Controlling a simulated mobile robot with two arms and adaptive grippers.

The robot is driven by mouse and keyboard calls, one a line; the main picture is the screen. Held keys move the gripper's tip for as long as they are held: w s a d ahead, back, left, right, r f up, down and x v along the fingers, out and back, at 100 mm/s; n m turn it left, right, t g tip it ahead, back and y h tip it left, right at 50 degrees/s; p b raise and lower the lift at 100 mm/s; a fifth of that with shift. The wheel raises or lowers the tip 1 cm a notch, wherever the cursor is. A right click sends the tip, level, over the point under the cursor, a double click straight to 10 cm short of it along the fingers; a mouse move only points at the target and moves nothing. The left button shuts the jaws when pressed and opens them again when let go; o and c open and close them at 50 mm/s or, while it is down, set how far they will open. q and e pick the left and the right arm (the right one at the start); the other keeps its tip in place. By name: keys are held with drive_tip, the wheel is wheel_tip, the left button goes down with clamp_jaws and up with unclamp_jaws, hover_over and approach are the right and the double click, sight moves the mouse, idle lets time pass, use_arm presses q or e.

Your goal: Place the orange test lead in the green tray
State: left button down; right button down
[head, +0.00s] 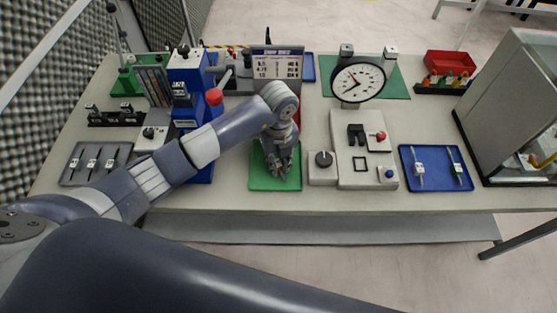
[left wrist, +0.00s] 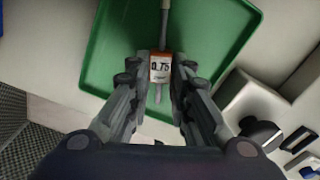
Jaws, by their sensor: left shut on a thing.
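The green tray (head: 260,182) lies at the front middle of the bench; it fills much of the left wrist view (left wrist: 105,62). My left gripper (head: 279,172) points down over this tray. In the left wrist view, my left gripper (left wrist: 161,70) is shut on the orange test lead (left wrist: 160,74), a thin grey rod with an orange-edged label reading 0.75. The lead lies over the tray floor; I cannot tell whether it touches it. In the head view the fingers hide the lead. My right gripper is not in view.
A blue press (head: 187,78) stands left of the tray, under my left forearm. A switch panel (head: 365,155) stands right. A blue tray (head: 438,181) holds two labelled rods. A grey tray (head: 70,178) holds several. A dial gauge (head: 358,82) stands behind.

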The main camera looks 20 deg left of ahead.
sight(279, 165)
use_arm(q)
drive_tip(key=shift+f, duration=0.15)
drive_tip(key=c, duration=1.5)
unclamp_jaws()
drive_tip(key=shift+o, duration=0.2)
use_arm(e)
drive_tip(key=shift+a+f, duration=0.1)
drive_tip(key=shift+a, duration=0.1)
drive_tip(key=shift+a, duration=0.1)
